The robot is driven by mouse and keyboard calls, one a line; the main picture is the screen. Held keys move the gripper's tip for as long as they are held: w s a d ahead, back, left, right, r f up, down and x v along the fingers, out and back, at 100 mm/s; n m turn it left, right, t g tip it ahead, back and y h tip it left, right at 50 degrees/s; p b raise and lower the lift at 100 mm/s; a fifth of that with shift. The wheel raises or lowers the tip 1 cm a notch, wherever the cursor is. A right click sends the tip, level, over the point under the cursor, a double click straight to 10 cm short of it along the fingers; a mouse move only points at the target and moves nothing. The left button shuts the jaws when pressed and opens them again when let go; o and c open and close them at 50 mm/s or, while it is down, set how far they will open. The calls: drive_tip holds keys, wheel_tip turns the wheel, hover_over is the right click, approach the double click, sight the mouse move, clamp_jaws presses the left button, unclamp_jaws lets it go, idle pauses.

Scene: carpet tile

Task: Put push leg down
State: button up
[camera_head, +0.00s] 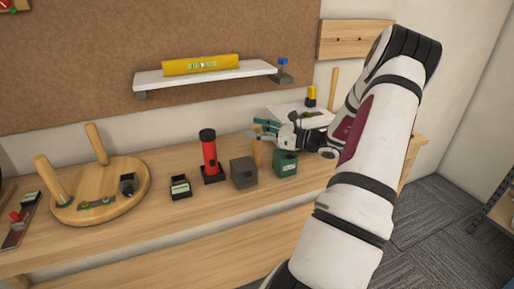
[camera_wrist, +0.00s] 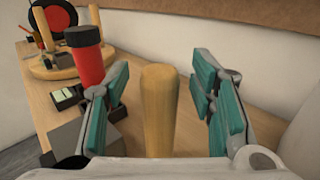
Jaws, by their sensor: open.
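A wooden leg (camera_wrist: 159,112) stands upright between the two teal fingers of my gripper (camera_wrist: 160,78) in the wrist view. A gap shows on both sides of it, so my gripper is open around the leg and not clamped on it.
A white shelf (camera_head: 205,77) holds a yellow level (camera_head: 200,65). The bench front is clear.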

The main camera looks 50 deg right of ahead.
drive_tip(key=shift+c, duration=0.2)
clamp_jaws()
